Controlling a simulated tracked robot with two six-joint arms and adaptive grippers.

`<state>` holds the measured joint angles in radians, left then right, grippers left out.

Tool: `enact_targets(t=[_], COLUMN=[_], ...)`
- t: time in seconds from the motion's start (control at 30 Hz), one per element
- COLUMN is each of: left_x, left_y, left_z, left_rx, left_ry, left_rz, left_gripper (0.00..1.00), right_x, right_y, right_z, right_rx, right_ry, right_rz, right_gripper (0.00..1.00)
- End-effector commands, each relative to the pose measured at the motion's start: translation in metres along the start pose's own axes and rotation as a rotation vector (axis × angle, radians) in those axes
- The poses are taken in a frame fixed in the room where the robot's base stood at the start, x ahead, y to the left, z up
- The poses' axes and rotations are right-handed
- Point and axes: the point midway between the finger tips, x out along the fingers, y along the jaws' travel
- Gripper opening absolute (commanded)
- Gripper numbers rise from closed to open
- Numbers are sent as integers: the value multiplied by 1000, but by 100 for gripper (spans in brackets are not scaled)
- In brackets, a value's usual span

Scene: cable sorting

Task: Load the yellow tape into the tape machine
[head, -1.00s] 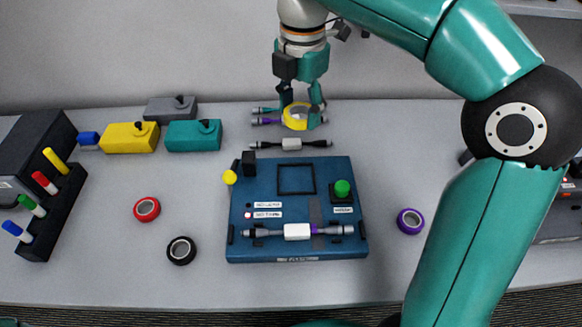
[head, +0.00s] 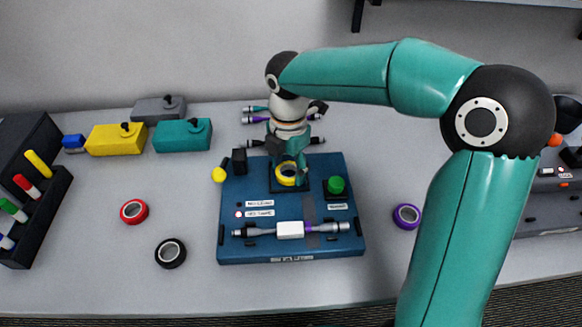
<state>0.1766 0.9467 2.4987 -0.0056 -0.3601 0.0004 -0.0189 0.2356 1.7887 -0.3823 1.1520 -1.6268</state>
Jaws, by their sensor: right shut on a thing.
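The yellow tape (head: 286,180) is a ring held in my right gripper (head: 288,172). The gripper points down with its fingers shut on the tape. The tape is over the dark square recess of the blue tape machine (head: 258,239); I cannot tell whether it touches the machine. My left gripper is not in view.
A red tape (head: 134,211) and a black tape (head: 171,253) lie left of the machine, a purple tape (head: 406,216) to its right. Yellow (head: 116,140), teal (head: 181,136) and grey boxes stand at the back left. A marker rack (head: 38,214) is at the far left. Several cables lie behind the machine.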

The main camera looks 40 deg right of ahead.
Motion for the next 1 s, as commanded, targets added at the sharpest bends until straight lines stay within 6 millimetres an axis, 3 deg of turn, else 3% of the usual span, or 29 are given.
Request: enact_targets(t=[0.4, 0.43, 0.57, 1.0], left_x=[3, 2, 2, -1], left_y=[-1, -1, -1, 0], left_z=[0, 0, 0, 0], left_rx=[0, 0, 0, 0], left_ry=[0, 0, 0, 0], left_rz=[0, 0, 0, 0], left_gripper=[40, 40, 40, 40], right_x=[8, 6, 6, -1], right_y=[0, 0, 0, 0], right_z=[0, 0, 0, 1], right_rx=[0, 0, 0, 2], right_ry=[0, 0, 0, -1], right_rz=[0, 1, 0, 2], right_gripper=[26, 60, 80, 80])
